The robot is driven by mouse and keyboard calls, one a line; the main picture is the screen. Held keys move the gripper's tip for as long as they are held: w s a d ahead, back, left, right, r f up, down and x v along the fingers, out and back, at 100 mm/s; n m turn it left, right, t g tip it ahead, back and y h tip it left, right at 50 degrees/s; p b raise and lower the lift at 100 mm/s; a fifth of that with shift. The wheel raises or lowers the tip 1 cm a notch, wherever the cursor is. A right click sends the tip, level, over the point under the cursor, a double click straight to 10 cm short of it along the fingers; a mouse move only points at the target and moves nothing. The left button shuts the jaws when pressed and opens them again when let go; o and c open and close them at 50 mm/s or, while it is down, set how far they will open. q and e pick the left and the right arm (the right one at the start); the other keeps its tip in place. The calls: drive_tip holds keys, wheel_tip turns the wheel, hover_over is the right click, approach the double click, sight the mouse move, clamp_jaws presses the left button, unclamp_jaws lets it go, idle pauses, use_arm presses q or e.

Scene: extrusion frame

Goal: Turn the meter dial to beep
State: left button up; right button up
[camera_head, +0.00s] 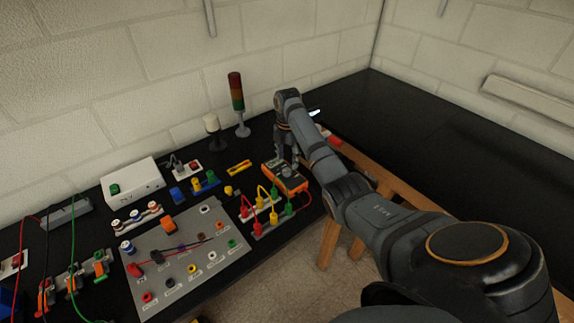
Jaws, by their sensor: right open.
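The orange and dark meter (291,181) lies on the black bench, right of the centre of the picture. My right gripper (287,163) points down over the far part of the meter, with its fingers at or just above it. I cannot tell whether they touch it. The right gripper is open. The meter's dial is not clear to see; the gripper and the small size hide it. My left gripper is not in view.
A grey panel (205,257) with coloured sockets, a red-handled lead and an orange block fills the front left. Coloured posts with leads (262,205) stand close left of the meter. A signal tower (238,100) stands behind. The bench's right part (430,150) is clear.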

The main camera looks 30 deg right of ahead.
sight(287, 170)
drive_tip(key=f, duration=0.4)
drive_tip(key=shift+w+f+p, duration=0.3)
drive_tip(key=shift+w+f, duration=0.05)
drive_tip(key=shift+s+f, duration=0.15)
drive_tip(key=shift+f, duration=0.15)
drive_tip(key=shift+c, duration=0.7)
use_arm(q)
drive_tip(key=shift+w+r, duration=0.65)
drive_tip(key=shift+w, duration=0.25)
use_arm(e)
clamp_jaws()
